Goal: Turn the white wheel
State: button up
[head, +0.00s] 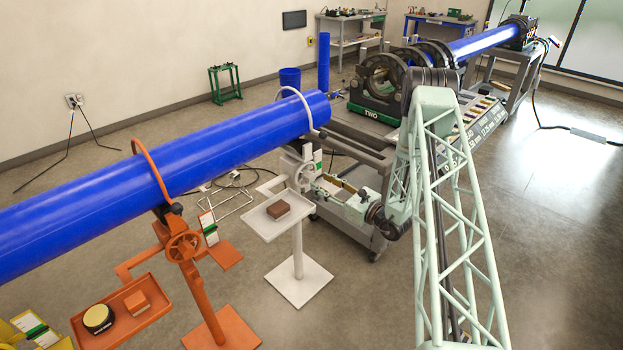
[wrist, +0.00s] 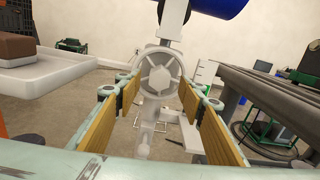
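In the wrist view the spoked wheel (wrist: 160,74) faces me, near the middle and slightly beyond the fingertips. My gripper (wrist: 159,92) is open, with tan-padded fingers on the left and right of the wheel and nothing between them in its grasp. In the head view my gripper (head: 318,186) is close to the wheel, coming from the right. Whether any finger touches the wheel cannot be told.
A white tray (head: 262,230) with a brown block (head: 278,209) stands left of my gripper. An orange stand with its own wheel (head: 184,246) is further left. The dark fusion cart (head: 350,140) is behind and to the right. Open floor lies in front.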

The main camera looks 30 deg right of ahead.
aim_at(313, 177)
jog(key=shift+b+x, duration=0.35)
jog(key=shift+x, duration=2.85)
jog(key=c, duration=1.1)
